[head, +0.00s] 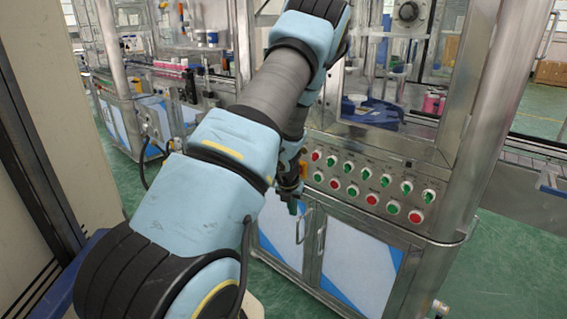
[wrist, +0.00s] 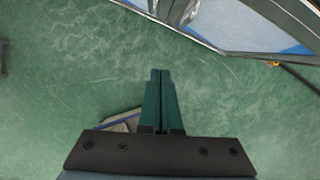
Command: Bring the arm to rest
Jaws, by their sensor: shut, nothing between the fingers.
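My gripper (wrist: 161,75) is shut and empty in the wrist view, its two dark green fingers together and pointing over the bare green floor. In the head view my gripper (head: 292,207) hangs low beyond my blue and grey arm, in front of the machine's lower cabinet. My forearm hides part of the gripper and of the machine there. The fingers show no contact with anything in the wrist view.
The crimping machine's button panel (head: 372,190) and metal cabinet (head: 340,262) stand close behind and right of my gripper. A conveyor line (head: 165,70) runs at the back left. Green floor (head: 480,285) is clear at the lower right.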

